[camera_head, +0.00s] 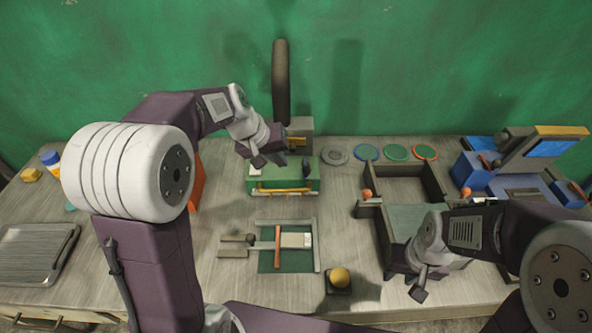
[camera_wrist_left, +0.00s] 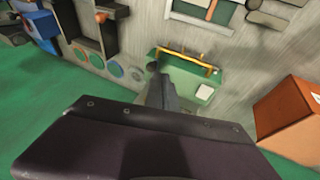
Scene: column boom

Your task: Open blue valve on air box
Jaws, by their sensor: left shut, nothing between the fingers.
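A green box (camera_head: 285,183) with a yellow bar across its front stands at the back middle of the bench, and I take it for the air box. It also shows in the left wrist view (camera_wrist_left: 190,66). A small dark part (camera_head: 307,167) sits at its right end and may be the valve; its blue colour is hard to make out. My left gripper (camera_head: 268,158) is shut and empty above the box's left part, apart from the dark part. Whether it touches the box is unclear. My right gripper (camera_head: 419,284) hangs low at the front right, far from the box.
A dark upright pipe (camera_head: 281,80) rises behind the box. An orange block (camera_head: 197,184) stands left of it, partly behind my arm. Coloured discs (camera_head: 397,152) lie to its right. A dark-walled tray (camera_head: 437,182) and blue equipment (camera_head: 478,177) are further right.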

